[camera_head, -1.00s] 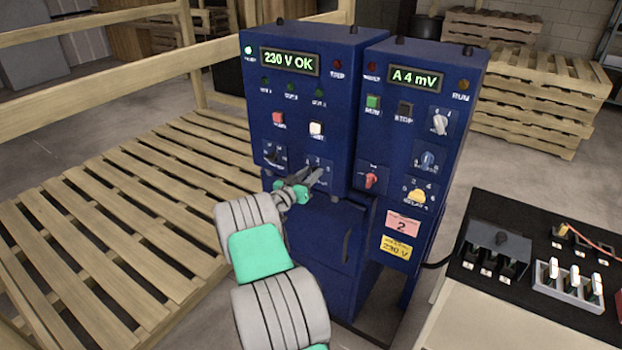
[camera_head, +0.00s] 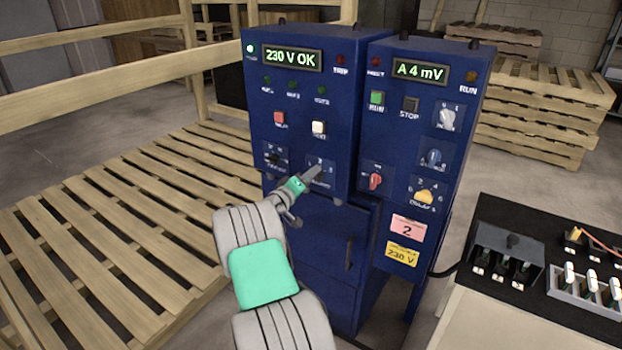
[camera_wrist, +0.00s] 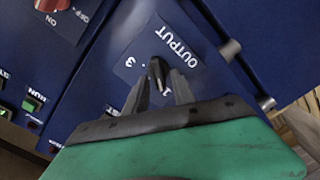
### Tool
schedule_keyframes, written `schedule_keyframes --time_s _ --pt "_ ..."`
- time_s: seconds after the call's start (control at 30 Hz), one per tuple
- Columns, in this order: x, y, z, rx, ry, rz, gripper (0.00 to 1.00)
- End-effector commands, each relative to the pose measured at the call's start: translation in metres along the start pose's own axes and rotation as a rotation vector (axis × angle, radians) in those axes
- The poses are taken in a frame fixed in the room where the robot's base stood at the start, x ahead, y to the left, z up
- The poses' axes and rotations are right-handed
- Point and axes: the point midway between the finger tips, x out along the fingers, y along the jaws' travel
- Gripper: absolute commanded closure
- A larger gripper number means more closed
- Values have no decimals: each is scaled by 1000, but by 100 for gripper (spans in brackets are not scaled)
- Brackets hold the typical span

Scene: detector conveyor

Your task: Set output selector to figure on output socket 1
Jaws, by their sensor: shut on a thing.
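No label reading output socket 1 is legible.
The right blue cabinet (camera_head: 467,100) carries a red switch (camera_head: 375,181), a yellow knob (camera_head: 424,196) and a pink label (camera_head: 407,228) reading 2. A black-topped bench (camera_head: 480,215) holds fuse-like parts at right. A slatted pallet (camera_head: 130,235) lies at left.

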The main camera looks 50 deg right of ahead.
Motion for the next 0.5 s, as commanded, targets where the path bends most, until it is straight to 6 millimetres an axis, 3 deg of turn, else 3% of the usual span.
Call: schedule_keyframes --time_s 0.5 --pt "0 -2 0 -84 0 -1 100"
